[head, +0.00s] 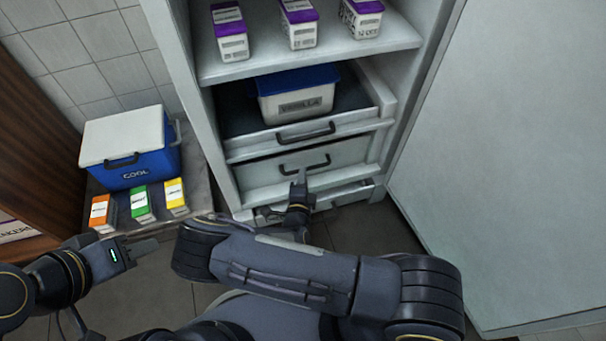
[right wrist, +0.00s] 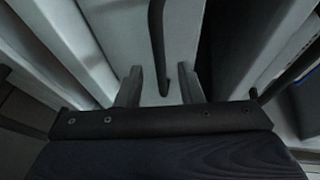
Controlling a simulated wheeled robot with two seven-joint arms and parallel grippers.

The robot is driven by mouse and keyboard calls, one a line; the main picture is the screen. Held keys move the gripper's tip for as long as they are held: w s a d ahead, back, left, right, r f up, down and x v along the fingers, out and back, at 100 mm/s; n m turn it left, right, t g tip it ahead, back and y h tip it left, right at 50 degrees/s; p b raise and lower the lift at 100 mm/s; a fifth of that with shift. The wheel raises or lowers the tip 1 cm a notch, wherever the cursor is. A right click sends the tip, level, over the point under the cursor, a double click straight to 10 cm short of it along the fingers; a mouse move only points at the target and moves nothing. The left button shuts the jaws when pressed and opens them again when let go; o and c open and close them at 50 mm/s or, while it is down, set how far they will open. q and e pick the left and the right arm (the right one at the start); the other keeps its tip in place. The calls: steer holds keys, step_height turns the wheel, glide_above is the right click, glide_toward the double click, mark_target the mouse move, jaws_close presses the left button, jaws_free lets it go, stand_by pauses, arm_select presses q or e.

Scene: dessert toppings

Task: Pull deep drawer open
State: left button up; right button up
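The deep drawer (head: 265,177) is the middle, tall-fronted drawer of the white freezer cabinet, with a dark bar handle (head: 305,165). Its front sits below the upper drawer. My right gripper (head: 301,177) is at this handle, coming from below. In the right wrist view the handle (right wrist: 157,40) runs between the two separated fingers (right wrist: 160,85), with gaps on both sides. My left gripper (head: 146,247) is at the lower left, away from the drawer; its finger gap cannot be made out.
The upper drawer (head: 245,149) is partly out and holds a blue-lidded vanilla tub (head: 297,103). A lower drawer (head: 345,196) is beneath. The open freezer door (head: 510,170) is at right. A blue cooler (head: 135,160) and small cartons stand left.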

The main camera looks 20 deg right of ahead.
steer(key=shift+b+x, duration=0.4)
steer(key=shift+x, duration=1.2)
steer(key=shift+c, duration=0.4)
jaws_close()
